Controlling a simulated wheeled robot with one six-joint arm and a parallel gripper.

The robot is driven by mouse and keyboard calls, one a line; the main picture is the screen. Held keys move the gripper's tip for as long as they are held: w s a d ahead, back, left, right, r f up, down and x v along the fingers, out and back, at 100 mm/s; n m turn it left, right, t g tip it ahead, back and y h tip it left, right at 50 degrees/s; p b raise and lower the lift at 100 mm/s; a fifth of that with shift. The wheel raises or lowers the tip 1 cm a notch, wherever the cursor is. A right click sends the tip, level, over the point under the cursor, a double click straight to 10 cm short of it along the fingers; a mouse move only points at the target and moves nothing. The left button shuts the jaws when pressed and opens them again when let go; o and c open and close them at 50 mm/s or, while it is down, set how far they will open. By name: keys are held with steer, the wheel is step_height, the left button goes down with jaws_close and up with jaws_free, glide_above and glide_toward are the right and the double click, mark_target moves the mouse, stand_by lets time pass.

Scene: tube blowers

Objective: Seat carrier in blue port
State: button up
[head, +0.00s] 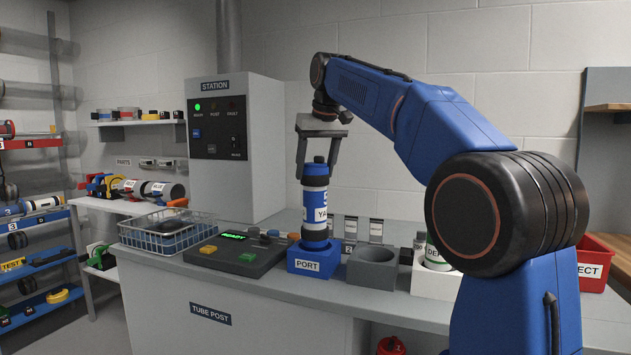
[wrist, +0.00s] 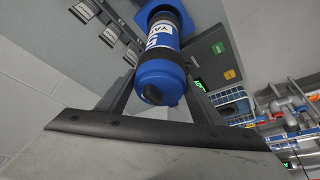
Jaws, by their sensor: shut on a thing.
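My gripper (head: 316,172) comes from above and is shut on the carrier's upper end. In the wrist view the carrier (wrist: 158,68) lies between my fingers, with part of the blue port (wrist: 192,12) beyond it.
A grey socket block (head: 373,268) stands right of the port, then a white holder (head: 432,281) with a tube, partly behind my arm. A control panel (head: 237,255) with coloured buttons and a wire basket (head: 168,232) are left. A red bin (head: 597,262) is far right.

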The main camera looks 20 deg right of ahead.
mark_target(315, 180)
steer(key=shift+f, duration=2.15)
steer(key=o, duration=1.6)
steer(key=shift+r, duration=0.1)
steer(key=shift+r, duration=0.3)
steer(key=v, duration=1.2)
steer(key=shift+r, duration=0.25)
